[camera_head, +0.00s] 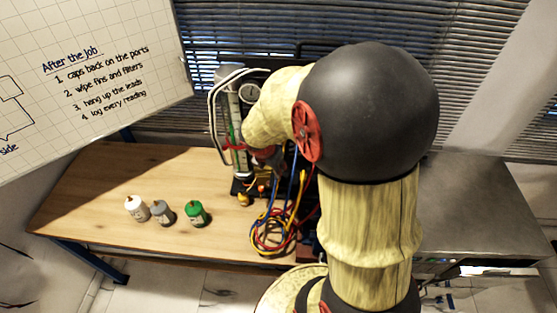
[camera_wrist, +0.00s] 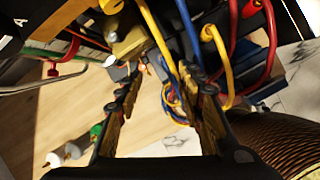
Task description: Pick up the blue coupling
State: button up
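In the wrist view my gripper (camera_wrist: 167,76) is open, with its two fingers apart and nothing clearly held. A blue hose (camera_wrist: 186,30) comes down from the top edge to near the right fingertip, beside a yellow hose (camera_wrist: 152,27). I cannot make out a blue coupling for certain; the hose's upper end is outside the wrist view. In the head view blue hose (camera_head: 292,183) shows among red and yellow hoses below the rig. My arm hides much of the rig there, and the fingers cannot be made out.
The gauge rig (camera_head: 232,133) stands on the wooden table (camera_head: 100,180), with a round gauge (camera_head: 249,93). A red hose (camera_wrist: 269,45) loops right of my fingers. The table's left part is clear.

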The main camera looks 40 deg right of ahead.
jog(key=d+f+n, duration=0.1)
jog(key=d+f+n+p, duration=0.1)
jog(key=f+n, duration=0.1)
jog(key=shift+w+d+f, duration=0.15)
jog(key=shift+d+f, duration=0.05)
jog(key=shift+d, duration=0.2)
jog(key=x, duration=0.2)
jog(key=b+x, duration=0.1)
jog(key=x, duration=0.2)
jog(key=shift+w+a+f, duration=0.1)
jog(key=shift+a+f, duration=0.05)
jog(key=shift+a, duration=0.05)
jog(key=shift+c, duration=1.4)
grip_shut()
